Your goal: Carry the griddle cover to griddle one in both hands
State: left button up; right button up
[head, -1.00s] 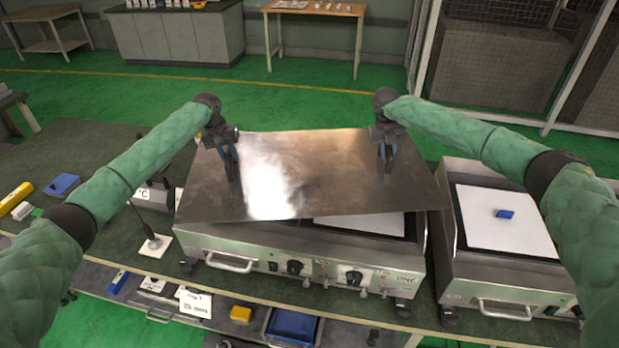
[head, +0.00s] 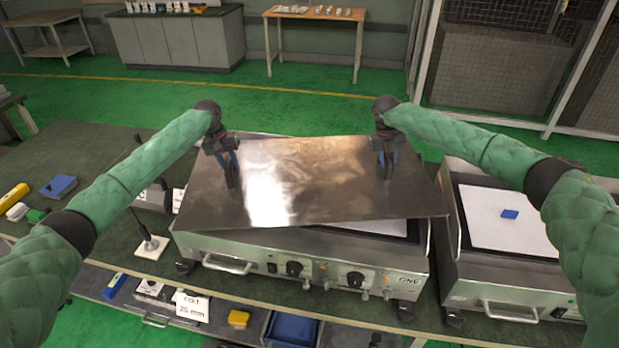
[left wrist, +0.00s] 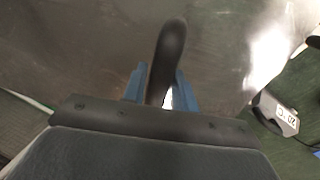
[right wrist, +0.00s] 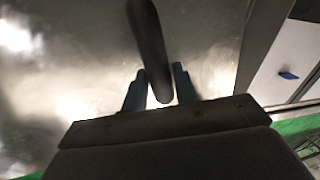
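The griddle cover (head: 310,185) is a wide, shiny metal sheet with two dark handles. It lies over the double griddle (head: 300,262) in the middle, slightly skewed, with a strip of pale plate showing at its front right; I cannot tell whether it rests or hovers. My left gripper (head: 229,172) is at the left handle; in the left wrist view the handle (left wrist: 170,55) runs between its blue fingers. My right gripper (head: 385,165) is at the right handle; in the right wrist view that handle (right wrist: 150,50) lies between its fingers. Both look closed around the handles.
A second griddle (head: 505,240) with a white plate and a small blue block (head: 509,214) stands close on the right. A probe on a stand (head: 150,245) and a grey meter (head: 152,198) are at the left. A lower shelf holds a card marked "no.1" (head: 192,305) and a blue tray (head: 291,328).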

pick_arm(q)
jog(key=shift+o, duration=1.4)
jog(key=shift+r, duration=0.1)
pick_arm(e)
jog(key=shift+o, duration=1.4)
jog(key=shift+r, duration=0.1)
pick_arm(q)
jog(key=shift+s, duration=0.1)
pick_arm(e)
jog(key=shift+s, duration=0.1)
pick_arm(q)
jog(key=shift+r, duration=0.15)
jog(key=shift+a+r, duration=0.1)
jog(key=shift+r, duration=0.2)
pick_arm(e)
jog(key=shift+a+r, duration=0.1)
jog(key=shift+r, duration=0.4)
pick_arm(q)
notch_tip(320, 180, up, 11)
jog(key=a, duration=0.2)
pick_arm(e)
notch_tip(320, 180, up, 11)
jog(key=a, duration=0.2)
jog(key=shift+f, duration=0.15)
